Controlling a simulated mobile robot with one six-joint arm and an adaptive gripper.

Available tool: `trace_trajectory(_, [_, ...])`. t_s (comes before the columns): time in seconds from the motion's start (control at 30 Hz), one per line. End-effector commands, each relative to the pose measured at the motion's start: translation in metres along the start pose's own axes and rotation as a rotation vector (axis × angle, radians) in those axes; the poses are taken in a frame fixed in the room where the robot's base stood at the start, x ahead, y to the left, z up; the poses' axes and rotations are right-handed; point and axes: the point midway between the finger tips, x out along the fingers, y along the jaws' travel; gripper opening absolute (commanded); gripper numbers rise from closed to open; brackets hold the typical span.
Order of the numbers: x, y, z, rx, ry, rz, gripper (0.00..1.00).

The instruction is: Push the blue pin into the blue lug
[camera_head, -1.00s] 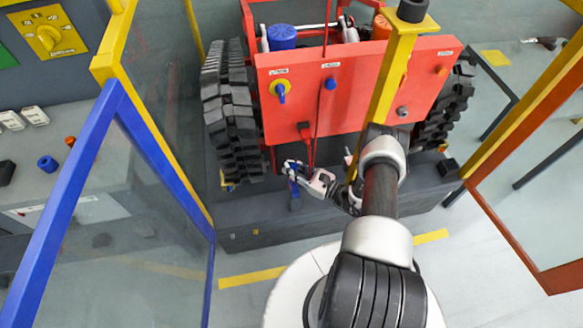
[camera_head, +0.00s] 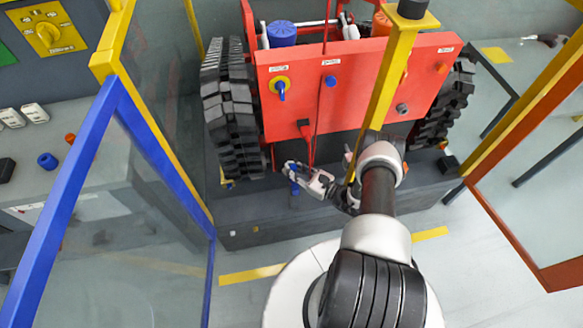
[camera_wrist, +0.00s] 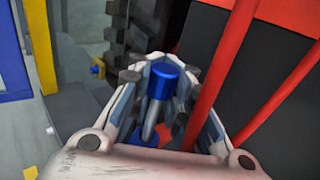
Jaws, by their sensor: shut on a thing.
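The blue pin (camera_wrist: 172,84) has a blue cap and a grey shank and stands between the fingers of my gripper (camera_wrist: 160,68) in the wrist view. My gripper is shut on it. In the head view my gripper (camera_head: 291,170) is low in front of the red carrier, over the dark deck. A blue part (camera_wrist: 146,141), apparently the blue lug, shows below the shank in the wrist view. A small blue patch (camera_head: 294,188) shows under the gripper in the head view. Whether the shank is in the lug I cannot tell.
The red carrier (camera_head: 360,85) with black tracks stands just behind the gripper. Red bars (camera_wrist: 222,75) run close to the right finger. A yellow post (camera_head: 393,75) rises beside my arm. A blue-framed panel (camera_head: 72,190) stands at left, an orange-framed one (camera_head: 510,235) at right.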

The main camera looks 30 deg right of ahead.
Motion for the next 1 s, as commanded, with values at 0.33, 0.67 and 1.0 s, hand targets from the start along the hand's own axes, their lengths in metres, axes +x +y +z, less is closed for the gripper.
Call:
trace_trajectory(0.33, [0.000,0.000,0.000,0.000,-0.001,0.000,0.00])
trace_trajectory(0.67, [0.000,0.000,-0.002,0.001,0.000,0.000,0.00])
trace_trajectory(1.0, [0.000,0.000,-0.012,0.000,0.000,0.000,0.00])
